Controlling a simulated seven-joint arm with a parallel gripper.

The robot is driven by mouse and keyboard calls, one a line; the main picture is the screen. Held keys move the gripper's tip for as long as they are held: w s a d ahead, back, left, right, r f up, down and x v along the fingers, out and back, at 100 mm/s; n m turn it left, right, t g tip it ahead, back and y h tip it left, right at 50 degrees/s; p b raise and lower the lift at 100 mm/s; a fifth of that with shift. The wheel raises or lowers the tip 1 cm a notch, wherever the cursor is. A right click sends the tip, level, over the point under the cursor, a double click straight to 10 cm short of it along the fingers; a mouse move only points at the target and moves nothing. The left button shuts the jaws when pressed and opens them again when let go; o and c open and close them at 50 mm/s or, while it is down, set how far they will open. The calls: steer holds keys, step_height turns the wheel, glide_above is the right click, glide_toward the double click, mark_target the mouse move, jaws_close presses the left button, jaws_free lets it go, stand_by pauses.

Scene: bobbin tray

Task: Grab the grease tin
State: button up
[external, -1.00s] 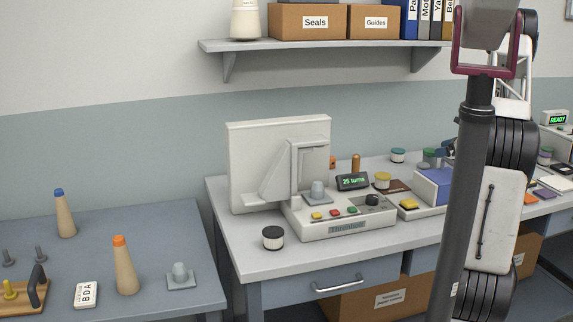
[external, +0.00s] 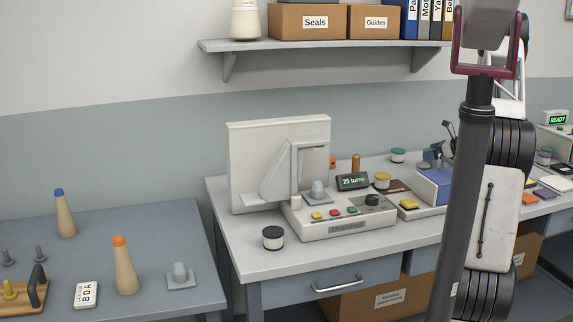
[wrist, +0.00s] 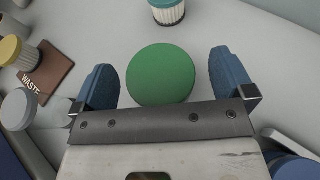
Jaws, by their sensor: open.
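A round green-topped thing, perhaps the grease tin, lies between my two blue fingers in the wrist view (wrist: 161,75). My gripper (wrist: 163,84) is open, with one finger on each side of the green top and gaps showing between. In the external view my gripper (external: 436,156) is small at the back of the right bench, partly behind my arm. No label shows on the green top, and its sides are hidden from above.
A teal-topped tin (wrist: 168,10) stands just beyond the green one. A yellow-topped tin (wrist: 12,50) and a brown "WASTE" mat (wrist: 48,74) lie left. A dark-topped tin (external: 273,237) stands at the bench's front left, beside the grey control box (external: 345,222).

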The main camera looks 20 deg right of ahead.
steer(key=shift+c, duration=0.5)
steer(key=c, duration=1)
steer(key=shift+c, duration=0.2)
steer(key=shift+r, duration=0.1)
steer(key=shift+r, duration=4.95)
